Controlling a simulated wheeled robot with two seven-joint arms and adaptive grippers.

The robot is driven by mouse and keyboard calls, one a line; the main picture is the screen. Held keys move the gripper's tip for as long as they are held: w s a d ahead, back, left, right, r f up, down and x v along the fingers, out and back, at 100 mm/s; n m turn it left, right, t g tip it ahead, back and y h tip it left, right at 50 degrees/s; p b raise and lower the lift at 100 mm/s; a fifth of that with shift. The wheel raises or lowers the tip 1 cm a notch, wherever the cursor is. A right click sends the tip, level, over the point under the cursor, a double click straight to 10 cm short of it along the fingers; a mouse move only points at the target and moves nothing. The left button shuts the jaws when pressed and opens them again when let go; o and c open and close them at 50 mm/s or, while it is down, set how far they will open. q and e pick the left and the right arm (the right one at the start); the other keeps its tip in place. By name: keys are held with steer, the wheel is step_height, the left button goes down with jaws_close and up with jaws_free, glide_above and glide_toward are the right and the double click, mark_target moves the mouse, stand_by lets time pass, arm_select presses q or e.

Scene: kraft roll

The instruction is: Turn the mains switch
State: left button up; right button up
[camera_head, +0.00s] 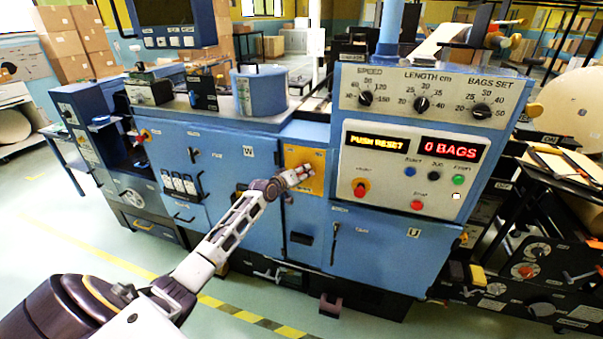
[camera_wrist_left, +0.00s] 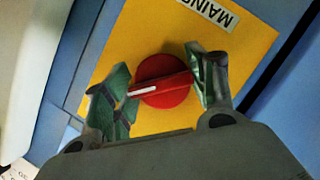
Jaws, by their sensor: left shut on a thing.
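The mains switch (camera_wrist_left: 163,82) is a round red knob with a raised bar and a white mark on one end, on a yellow plate (camera_wrist_left: 140,35) lettered "MAIN" in the left wrist view. In the head view the yellow plate (camera_head: 316,186) is on the blue machine's front, and my gripper hides most of the knob. My left gripper (camera_head: 303,173) reaches it from the lower left. In the left wrist view its two fingers (camera_wrist_left: 160,88) are on either side of the knob, shut on its bar. My right gripper is not in view.
The blue machine (camera_head: 380,240) fills the middle. Right of the plate is a grey panel with dials, a "PUSH RESET" display (camera_head: 376,142), a "0 BAGS" display (camera_head: 452,147) and several coloured buttons. A blue canister (camera_head: 260,92) stands above.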

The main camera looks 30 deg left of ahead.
arm_select(q)
steer(key=shift+f, duration=0.1)
stand_by(0.4)
steer(key=o, duration=1)
steer(key=v, duration=1.2)
stand_by(0.4)
steer(key=shift+m, duration=0.4)
stand_by(0.3)
